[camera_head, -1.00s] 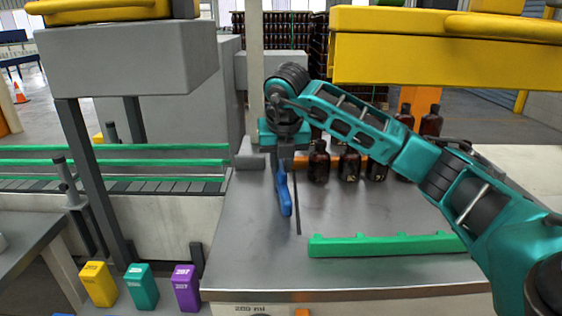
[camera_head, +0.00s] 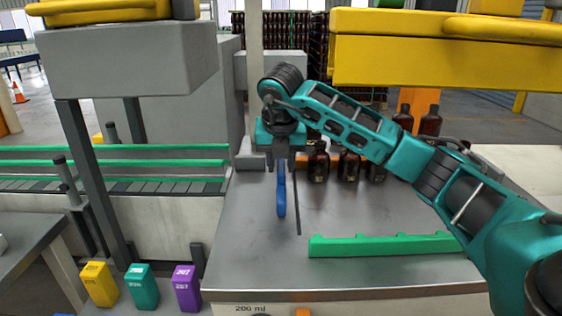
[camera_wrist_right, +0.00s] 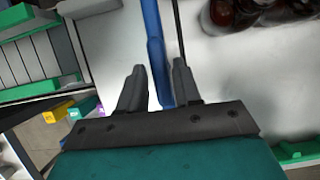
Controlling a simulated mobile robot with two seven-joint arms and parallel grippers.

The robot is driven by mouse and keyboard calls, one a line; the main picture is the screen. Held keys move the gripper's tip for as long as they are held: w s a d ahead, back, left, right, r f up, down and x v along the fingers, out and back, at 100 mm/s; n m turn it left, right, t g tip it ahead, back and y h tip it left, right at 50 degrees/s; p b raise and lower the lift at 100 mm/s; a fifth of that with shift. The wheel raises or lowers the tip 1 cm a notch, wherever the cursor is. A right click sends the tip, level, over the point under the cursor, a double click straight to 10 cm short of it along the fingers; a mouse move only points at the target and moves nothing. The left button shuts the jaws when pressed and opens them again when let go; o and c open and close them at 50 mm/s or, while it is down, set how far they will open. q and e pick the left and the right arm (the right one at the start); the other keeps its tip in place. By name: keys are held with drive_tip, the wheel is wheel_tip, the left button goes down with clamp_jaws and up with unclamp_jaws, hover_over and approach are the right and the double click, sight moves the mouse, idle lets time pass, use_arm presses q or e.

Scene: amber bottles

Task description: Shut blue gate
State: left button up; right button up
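The blue gate (camera_head: 281,195) is a narrow blue bar above the grey worktop, its near end pointing toward me. My right gripper (camera_head: 281,156) points down over its far end. In the right wrist view the blue gate (camera_wrist_right: 154,45) runs between the two fingers of my right gripper (camera_wrist_right: 158,78). The fingers are apart, and the bar lies closer to the right finger; I cannot tell whether they touch. The gripper hides the far end of the gate in the head view. My left gripper is not in view.
A thin dark strip (camera_head: 297,205) lies right of the gate. Amber bottles (camera_head: 348,166) stand behind to the right. A green toothed rail (camera_head: 380,244) lies near the worktop's front. A conveyor (camera_head: 130,185) with green rails is at left. Bare worktop (camera_head: 250,230) surrounds the gate's near end.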

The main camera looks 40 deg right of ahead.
drive_tip(key=shift+o, duration=1)
drive_tip(key=shift+r, duration=0.1)
drive_tip(key=s+a, duration=0.2)
drive_tip(key=s, duration=0.1)
drive_tip(key=s+a, duration=0.2)
drive_tip(key=s, duration=0.1)
drive_tip(key=s+a+r+b, duration=0.1)
drive_tip(key=s+a, duration=0.2)
drive_tip(key=shift+s, duration=0.15)
drive_tip(key=shift+s+a, duration=0.25)
drive_tip(key=shift+s, duration=0.1)
drive_tip(key=shift+f, duration=0.1)
